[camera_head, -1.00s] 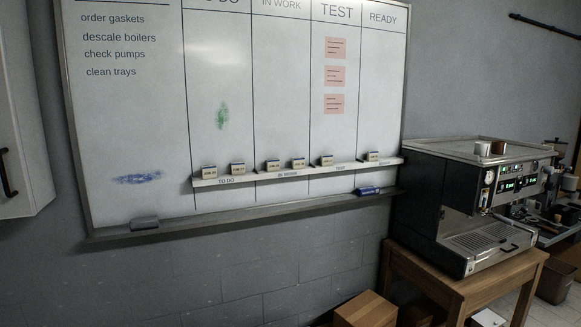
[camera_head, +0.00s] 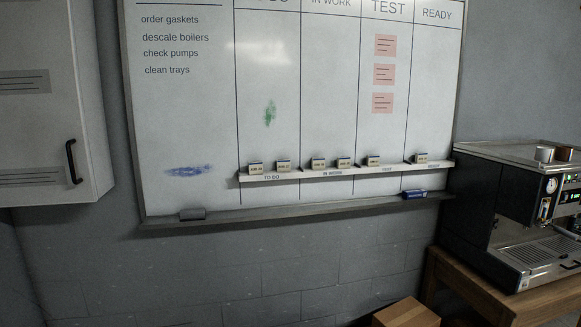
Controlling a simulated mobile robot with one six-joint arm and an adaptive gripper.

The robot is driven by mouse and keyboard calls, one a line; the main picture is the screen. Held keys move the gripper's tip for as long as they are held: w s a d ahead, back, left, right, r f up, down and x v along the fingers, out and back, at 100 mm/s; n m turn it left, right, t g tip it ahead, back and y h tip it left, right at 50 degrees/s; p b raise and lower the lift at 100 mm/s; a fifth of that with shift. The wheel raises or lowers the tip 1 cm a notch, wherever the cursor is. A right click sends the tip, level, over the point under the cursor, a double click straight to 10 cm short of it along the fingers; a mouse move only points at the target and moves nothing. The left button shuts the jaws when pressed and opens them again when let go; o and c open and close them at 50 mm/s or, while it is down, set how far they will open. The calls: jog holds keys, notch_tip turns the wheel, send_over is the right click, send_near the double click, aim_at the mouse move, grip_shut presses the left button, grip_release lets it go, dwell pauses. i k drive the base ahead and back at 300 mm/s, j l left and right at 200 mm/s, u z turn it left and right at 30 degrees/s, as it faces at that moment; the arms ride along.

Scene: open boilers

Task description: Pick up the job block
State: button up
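Several small cream job blocks with dark tops stand on a narrow white ledge (camera_head: 342,173) across the whiteboard. Two blocks, a left one (camera_head: 255,168) and a right one (camera_head: 283,166), are over the TO DO label. Two more, one (camera_head: 318,163) and another (camera_head: 344,164), are over IN WORK. One block (camera_head: 373,161) is in the TEST column and one (camera_head: 421,158) in the READY column. Their printed labels are too small to read. My gripper is not in view.
A whiteboard (camera_head: 190,120) fills the wall, with a lower tray (camera_head: 300,210) holding an eraser (camera_head: 192,214) and a blue marker (camera_head: 414,194). A white cabinet (camera_head: 60,110) is at left. An espresso machine (camera_head: 500,205) stands on a wooden table (camera_head: 470,287) at right, near a wooden box (camera_head: 405,314).

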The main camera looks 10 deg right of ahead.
aim_at(282, 165)
jog(key=i+l, duration=0.1)
jog(key=i, duration=0.3)
jog(key=i+l, duration=0.15)
jog(key=i, duration=0.3)
